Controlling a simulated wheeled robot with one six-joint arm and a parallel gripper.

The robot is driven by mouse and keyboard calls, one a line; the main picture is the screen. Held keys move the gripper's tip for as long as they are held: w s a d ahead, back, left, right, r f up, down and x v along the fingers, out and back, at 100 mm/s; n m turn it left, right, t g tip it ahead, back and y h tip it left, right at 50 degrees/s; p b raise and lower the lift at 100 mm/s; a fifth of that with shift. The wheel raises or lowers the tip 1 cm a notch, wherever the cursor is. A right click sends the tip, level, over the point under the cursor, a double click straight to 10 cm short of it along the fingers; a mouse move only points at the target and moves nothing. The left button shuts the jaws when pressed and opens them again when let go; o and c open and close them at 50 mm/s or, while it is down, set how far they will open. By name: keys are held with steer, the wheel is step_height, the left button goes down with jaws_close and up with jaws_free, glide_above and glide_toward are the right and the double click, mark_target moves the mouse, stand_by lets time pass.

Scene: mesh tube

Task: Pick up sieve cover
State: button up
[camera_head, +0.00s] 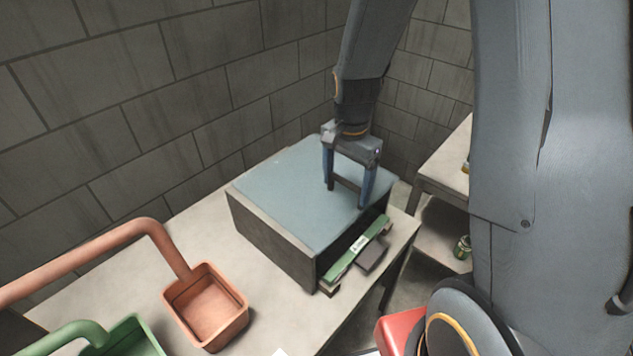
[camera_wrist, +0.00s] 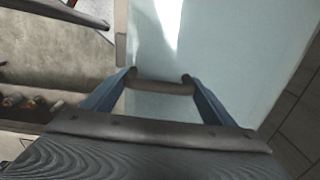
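The sieve cover appears to be the flat blue-grey top (camera_head: 285,185) of a dark box on the table. It also fills the middle and right of the wrist view (camera_wrist: 235,50). A short grey-brown bar handle (camera_wrist: 160,87) stands on it. My gripper (camera_head: 347,195) points down over the right part of the cover. Its blue fingers are wide apart, one at each end of the bar, in the wrist view too (camera_wrist: 159,80). The fingertips seem to touch the bar ends, but whether they press on it is unclear. The cover looks seated on the box.
A green-topped part (camera_head: 357,250) sits at the box's open front. An orange scoop (camera_head: 205,305) and a green scoop (camera_head: 125,340) lie at the left. A brick wall stands close behind. A second table (camera_head: 450,160) with a can (camera_head: 462,247) below is at right.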

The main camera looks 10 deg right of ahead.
steer(key=c, duration=1.1)
steer(key=shift+w, duration=0.1)
steer(key=shift+c, duration=0.9)
steer(key=shift+r, duration=0.15)
